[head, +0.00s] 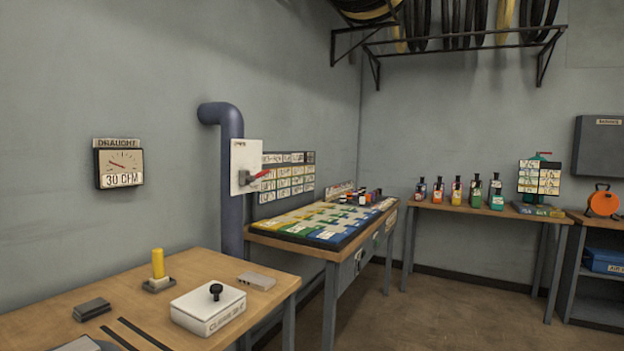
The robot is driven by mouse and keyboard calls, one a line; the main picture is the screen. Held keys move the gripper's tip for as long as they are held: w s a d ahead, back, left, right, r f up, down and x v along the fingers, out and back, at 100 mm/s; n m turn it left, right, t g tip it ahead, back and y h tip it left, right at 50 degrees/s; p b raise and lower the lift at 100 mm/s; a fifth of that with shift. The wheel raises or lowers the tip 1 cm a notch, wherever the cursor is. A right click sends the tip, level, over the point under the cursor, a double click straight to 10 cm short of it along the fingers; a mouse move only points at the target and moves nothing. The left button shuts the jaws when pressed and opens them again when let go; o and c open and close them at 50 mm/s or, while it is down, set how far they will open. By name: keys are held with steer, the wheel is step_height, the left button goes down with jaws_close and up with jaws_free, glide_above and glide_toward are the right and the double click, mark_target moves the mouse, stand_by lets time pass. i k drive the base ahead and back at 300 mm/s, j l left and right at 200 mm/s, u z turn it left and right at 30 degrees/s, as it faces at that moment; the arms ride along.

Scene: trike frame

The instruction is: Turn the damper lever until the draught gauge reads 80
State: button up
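The draught gauge (121,163) hangs on the left wall. Its dial has a needle and its readout shows "30 CFM". The damper lever (260,175) has a red handle and sits on a white plate (240,160) beside the blue-grey duct pipe (230,180). The handle points right and slightly up. No part of my gripper shows in the head view, so its distance to the lever cannot be seen.
A wooden bench (190,270) at front left holds a white box (208,308) with a black knob and a yellow cylinder (158,264). A second table (328,252) with coloured mats stands below and right of the lever. Bottles stand on a back table (480,212). Floor (400,320) is clear at lower right.

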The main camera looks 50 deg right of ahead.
mark_target(252, 178)
steer(key=z, duration=1.1)
